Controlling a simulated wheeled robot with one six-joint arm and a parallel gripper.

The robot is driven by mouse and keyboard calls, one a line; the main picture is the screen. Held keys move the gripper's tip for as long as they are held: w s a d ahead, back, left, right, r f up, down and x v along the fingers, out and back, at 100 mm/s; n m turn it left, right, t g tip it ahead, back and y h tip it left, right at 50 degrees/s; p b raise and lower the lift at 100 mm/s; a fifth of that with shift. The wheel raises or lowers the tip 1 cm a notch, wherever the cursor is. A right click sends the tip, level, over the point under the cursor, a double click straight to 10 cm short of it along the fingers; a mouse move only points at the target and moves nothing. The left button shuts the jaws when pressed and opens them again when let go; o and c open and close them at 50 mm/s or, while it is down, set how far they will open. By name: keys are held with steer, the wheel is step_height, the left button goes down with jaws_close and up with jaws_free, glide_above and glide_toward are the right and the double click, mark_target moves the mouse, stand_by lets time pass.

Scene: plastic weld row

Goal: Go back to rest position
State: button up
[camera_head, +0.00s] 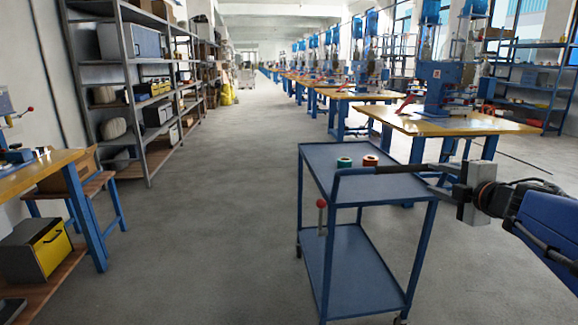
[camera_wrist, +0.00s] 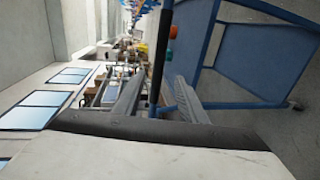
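My gripper (camera_head: 442,175) is at the right end of the black handle (camera_head: 385,169) of a blue two-shelf cart (camera_head: 345,262). In the wrist view my gripper's two grey fingers (camera_wrist: 158,100) stand apart, and the black handle (camera_wrist: 161,50) runs between them. Gaps show between the handle and the fingers, so my gripper looks open. My arm reaches in from the right edge of the head view.
A green roll (camera_head: 344,162) and a red roll (camera_head: 370,160) sit on the cart's top shelf. A wooden-topped workbench (camera_head: 450,124) with a blue machine stands behind the cart. Shelving (camera_head: 130,95) lines the left wall. The aisle floor (camera_head: 225,180) left of the cart is clear.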

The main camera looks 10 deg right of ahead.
steer(key=s+a+f+m+g, duration=1.1)
steer(key=s+a+f+m, duration=0.5)
steer(key=s+f+m, duration=0.2)
steer(key=shift+s+a+f, duration=0.2)
steer(key=shift+s+f, duration=0.45)
steer(key=shift+s, duration=0.55)
stand_by(0.6)
